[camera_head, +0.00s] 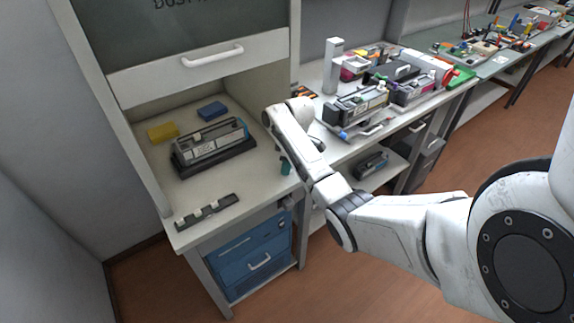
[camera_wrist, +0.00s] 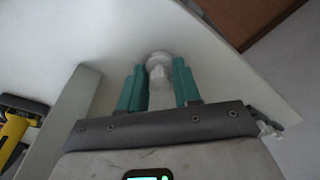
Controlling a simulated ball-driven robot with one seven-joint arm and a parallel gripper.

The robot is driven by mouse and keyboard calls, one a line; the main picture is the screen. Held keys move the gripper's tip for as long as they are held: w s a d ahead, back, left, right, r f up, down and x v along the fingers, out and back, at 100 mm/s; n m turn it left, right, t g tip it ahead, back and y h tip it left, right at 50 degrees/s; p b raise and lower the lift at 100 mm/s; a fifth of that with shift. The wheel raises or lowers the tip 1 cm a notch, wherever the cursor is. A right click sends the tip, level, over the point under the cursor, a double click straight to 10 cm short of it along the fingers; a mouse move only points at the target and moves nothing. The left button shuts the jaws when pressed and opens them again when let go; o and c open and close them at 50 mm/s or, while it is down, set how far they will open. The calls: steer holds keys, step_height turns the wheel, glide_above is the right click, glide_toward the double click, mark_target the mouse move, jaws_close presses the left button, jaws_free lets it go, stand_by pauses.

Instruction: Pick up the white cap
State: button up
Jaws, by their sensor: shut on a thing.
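The white cap (camera_wrist: 158,72) is a small, pale, rounded piece between the two teal fingers of my gripper (camera_wrist: 158,80) in the wrist view. My gripper is shut on it, one finger at each side. In the head view, my gripper (camera_head: 285,165) is at the right edge of the white cabinet worktop, with only a little of its teal fingers showing. The cap cannot be made out there, and I cannot tell whether it touches the surface.
On the worktop (camera_head: 220,182) are a cartridge in a black holder (camera_head: 213,147), a yellow block (camera_head: 163,131), a blue block (camera_head: 211,110) and a dark strip (camera_head: 207,211). A bench with cartridges (camera_head: 357,105) stands to the right. The worktop's middle front is clear.

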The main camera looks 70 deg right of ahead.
step_height(320, 180, up, 2)
steer(key=shift+p, duration=0.95)
steer(key=shift+r+p, duration=0.8)
steer(key=shift+p, duration=0.05)
steer(key=s+a+r, duration=0.7)
steer(key=s+r, duration=0.2)
steer(key=s, duration=0.3)
steer(key=shift+a, duration=0.2)
steer(key=shift+r, duration=0.1)
steer(key=shift+w, duration=0.1)
